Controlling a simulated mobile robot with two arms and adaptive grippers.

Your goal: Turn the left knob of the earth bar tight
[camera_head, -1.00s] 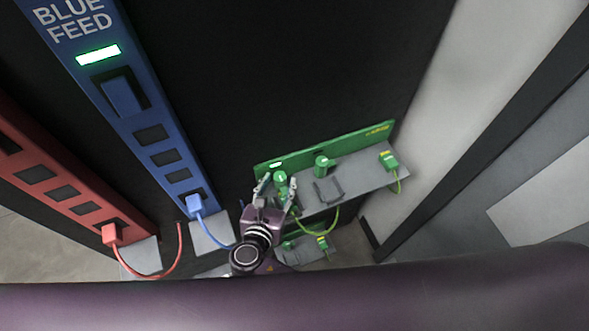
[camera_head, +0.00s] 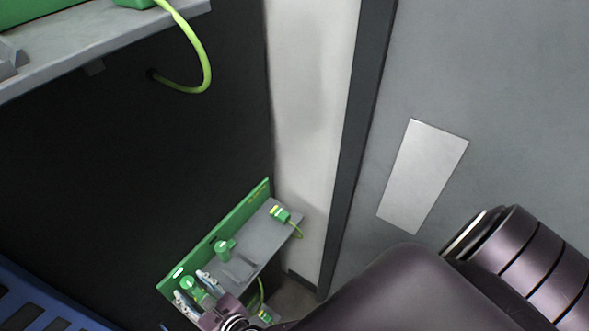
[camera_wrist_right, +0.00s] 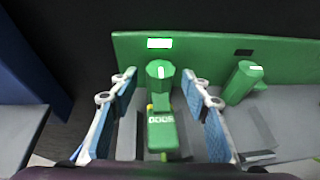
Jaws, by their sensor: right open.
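The green earth bar (camera_head: 212,238) shows low in the head view, above a grey shelf, and fills the upper part of the wrist view (camera_wrist_right: 205,48). Its left knob (camera_wrist_right: 160,71) is green with a white mark that looks upright in the wrist view; it also shows in the head view (camera_head: 187,284). My right gripper (camera_wrist_right: 160,88) is open, with one blue-padded finger on each side of the left knob. Gaps show between pads and knob. A green lug or plug with a pale label (camera_wrist_right: 162,130) sits in front of the knob, between the fingers. My left gripper is not in view.
The right knob (camera_wrist_right: 243,82) stands right of the right finger. A green-yellow plug (camera_head: 280,214) with cable is at the shelf's far end. Another grey shelf (camera_head: 120,30) is upper left.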

